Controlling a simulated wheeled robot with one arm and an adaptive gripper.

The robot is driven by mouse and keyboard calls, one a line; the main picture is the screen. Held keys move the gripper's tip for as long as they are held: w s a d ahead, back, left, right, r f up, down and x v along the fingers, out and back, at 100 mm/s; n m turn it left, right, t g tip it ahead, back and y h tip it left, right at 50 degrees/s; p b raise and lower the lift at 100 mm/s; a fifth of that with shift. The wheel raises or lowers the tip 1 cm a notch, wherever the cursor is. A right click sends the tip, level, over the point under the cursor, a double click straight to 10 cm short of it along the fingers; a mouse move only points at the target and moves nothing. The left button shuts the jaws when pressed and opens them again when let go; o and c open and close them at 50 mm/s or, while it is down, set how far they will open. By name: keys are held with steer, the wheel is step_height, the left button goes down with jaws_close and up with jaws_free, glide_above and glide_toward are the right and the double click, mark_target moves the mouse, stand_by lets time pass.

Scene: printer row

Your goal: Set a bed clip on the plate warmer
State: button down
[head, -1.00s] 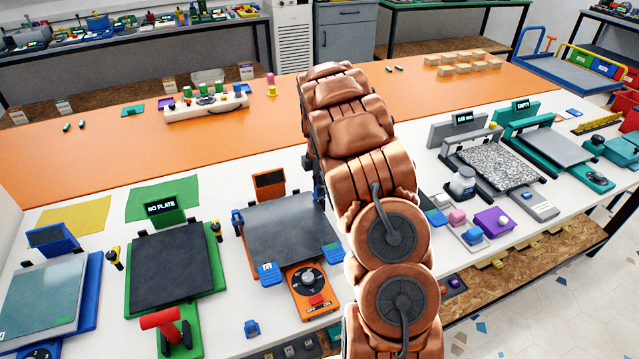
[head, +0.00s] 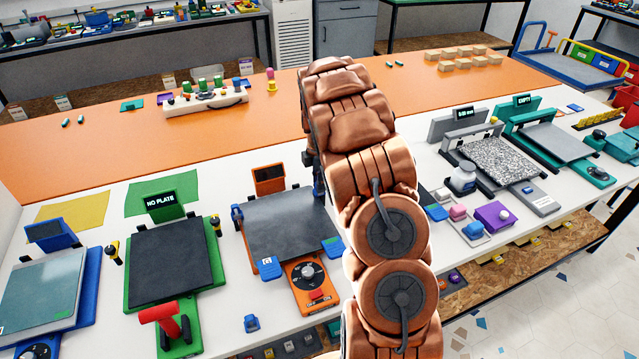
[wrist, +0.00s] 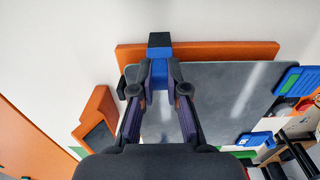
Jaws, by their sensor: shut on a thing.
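The plate warmer (head: 308,291) is an orange unit with a dark grey plate (head: 285,226) on top and an orange-framed screen behind it. In the wrist view its orange edge (wrist: 220,50) runs along the top beside the grey plate (wrist: 235,90). My gripper (wrist: 159,85) is shut on a blue and black bed clip (wrist: 159,55), which is at that edge; I cannot tell whether it rests there. In the head view my gripper (head: 316,182) is mostly hidden by my arm. Another blue and black clip (head: 237,217) sits on the warmer's left edge.
Blue tabs (head: 269,268) and (head: 333,248) stand at the warmer's front corners. A green unit reading "NO PLATE" (head: 166,200) is to the left. A small blue piece (head: 251,323) lies in front. A grey printer (head: 465,135) is to the right.

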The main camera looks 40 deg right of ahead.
stand_by(0.4)
steer(key=c, duration=1.1)
jaws_free()
steer(key=shift+o, duration=0.2)
steer(key=o, duration=0.4)
steer(key=shift+o, duration=0.2)
steer(key=shift+r, duration=0.1)
steer(key=shift+r+b, duration=0.5)
steer(key=shift+r, duration=2.4)
